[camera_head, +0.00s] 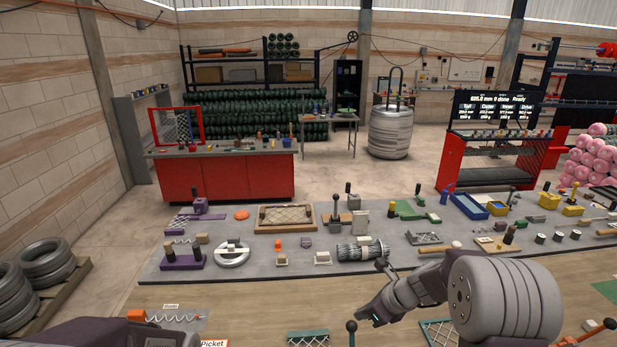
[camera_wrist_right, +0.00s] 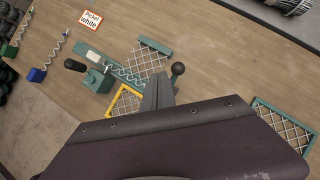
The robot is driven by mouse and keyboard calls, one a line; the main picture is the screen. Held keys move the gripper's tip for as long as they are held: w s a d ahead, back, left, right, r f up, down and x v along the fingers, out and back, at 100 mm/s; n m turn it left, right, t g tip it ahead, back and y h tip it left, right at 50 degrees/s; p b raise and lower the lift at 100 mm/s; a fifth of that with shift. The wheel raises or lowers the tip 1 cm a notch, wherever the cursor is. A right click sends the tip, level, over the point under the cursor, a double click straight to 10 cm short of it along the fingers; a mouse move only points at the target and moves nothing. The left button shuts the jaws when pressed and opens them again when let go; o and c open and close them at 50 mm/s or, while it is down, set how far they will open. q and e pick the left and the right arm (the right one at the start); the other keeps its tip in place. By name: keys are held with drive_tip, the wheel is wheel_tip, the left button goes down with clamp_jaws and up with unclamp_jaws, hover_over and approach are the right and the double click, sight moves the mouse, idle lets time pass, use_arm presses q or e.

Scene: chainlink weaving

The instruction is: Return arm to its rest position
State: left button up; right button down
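My right arm comes in from the lower right in the head view, with a large ribbed grey joint. In the right wrist view the gripper (camera_wrist_right: 160,88) shows as a grey finger shape past a dark purple housing. Nothing is clearly held, and the finger gap cannot be made out. Part of my left arm shows at the bottom left of the head view; its gripper is out of frame.
The wooden bench (camera_wrist_right: 215,60) carries a teal fixture (camera_wrist_right: 98,80), a yellow-framed mesh piece (camera_wrist_right: 125,102), a teal-framed mesh (camera_wrist_right: 285,130) and a "Picket white" card (camera_wrist_right: 90,20). A ball-knobbed lever (camera_head: 351,327) stands near the gripper. Many tools crowd the grey table (camera_head: 220,275).

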drive_tip(key=s+a+f+n+g+h+b, duration=0.1)
drive_tip(key=s+a+f+n+b, duration=0.1)
drive_tip(key=s+f+n+b, duration=0.3)
drive_tip(key=s+a+f+n+g+h, duration=0.1)
drive_tip(key=s+a+f+n, duration=0.15)
drive_tip(key=s+n, duration=0.4)
use_arm(q)
wheel_tip(320, 180, down, 9)
drive_tip(key=shift+s+a+r, duration=0.15)
drive_tip(key=shift+s+r, duration=0.05)
drive_tip(key=shift+s, duration=0.05)
use_arm(e)
drive_tip(key=s+d+f+n+g+h, duration=0.1)
drive_tip(key=s+d+n, duration=0.4)
drive_tip(key=s+n, duration=0.5)
drive_tip(key=f+n+h, duration=0.1)
drive_tip(key=n, duration=0.4)
drive_tip(key=shift+d+f+g, duration=0.25)
drive_tip(key=shift+d+g, duration=0.05)
drive_tip(key=shift+d, duration=0.05)
drive_tip(key=shift+n, duration=0.25)
